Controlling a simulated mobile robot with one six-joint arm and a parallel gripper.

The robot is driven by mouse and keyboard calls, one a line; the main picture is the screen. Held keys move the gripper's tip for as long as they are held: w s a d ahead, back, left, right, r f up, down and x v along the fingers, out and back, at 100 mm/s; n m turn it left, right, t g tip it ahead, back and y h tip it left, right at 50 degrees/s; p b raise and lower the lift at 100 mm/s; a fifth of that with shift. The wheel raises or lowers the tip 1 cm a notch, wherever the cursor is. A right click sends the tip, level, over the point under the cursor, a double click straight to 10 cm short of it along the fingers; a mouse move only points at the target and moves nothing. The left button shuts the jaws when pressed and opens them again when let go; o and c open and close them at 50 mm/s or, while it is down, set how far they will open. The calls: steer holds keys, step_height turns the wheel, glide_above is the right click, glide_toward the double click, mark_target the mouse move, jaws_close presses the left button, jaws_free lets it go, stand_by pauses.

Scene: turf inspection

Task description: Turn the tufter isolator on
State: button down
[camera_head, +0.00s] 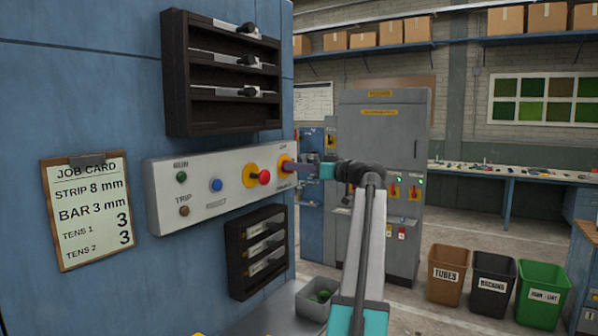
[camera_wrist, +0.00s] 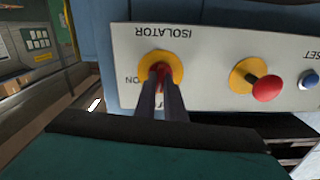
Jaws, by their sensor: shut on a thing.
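The tufter isolator (camera_head: 284,160) is a red rotary handle on a round yellow plate, at the right end of a pale control panel (camera_head: 208,199). In the wrist view the panel appears upside down, and the isolator's yellow plate (camera_wrist: 146,64) sits under the label ISOLATOR, with an ON mark to its left. My gripper (camera_head: 297,166) reaches the panel from the right. In the wrist view my gripper's two dark fingers (camera_wrist: 162,84) are closed on the red handle (camera_wrist: 162,69). The fingers hide most of the handle and the lower label, so I cannot tell its exact angle.
A red mushroom button (camera_head: 264,177) on a yellow plate stands close left of the isolator, with a blue button (camera_head: 216,185) beyond. Dark racks hang above (camera_head: 178,75) and below (camera_head: 236,260) the panel. A grey bin (camera_head: 313,304) sits below.

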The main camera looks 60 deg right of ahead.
steer(key=shift+d+m+p, duration=0.15)
steer(key=shift+m+p, duration=0.2)
steer(key=shift+m, duration=3.85)
steer(key=shift+d+m+p, duration=0.15)
steer(key=shift+m+p, duration=0.2)
steer(key=shift+m, duration=3.85)
steer(key=c, duration=1.8)
jaws_free()
steer(key=shift+f, duration=0.1)
steer(key=shift+c, duration=0.2)
steer(key=shift+s+f, duration=0.1)
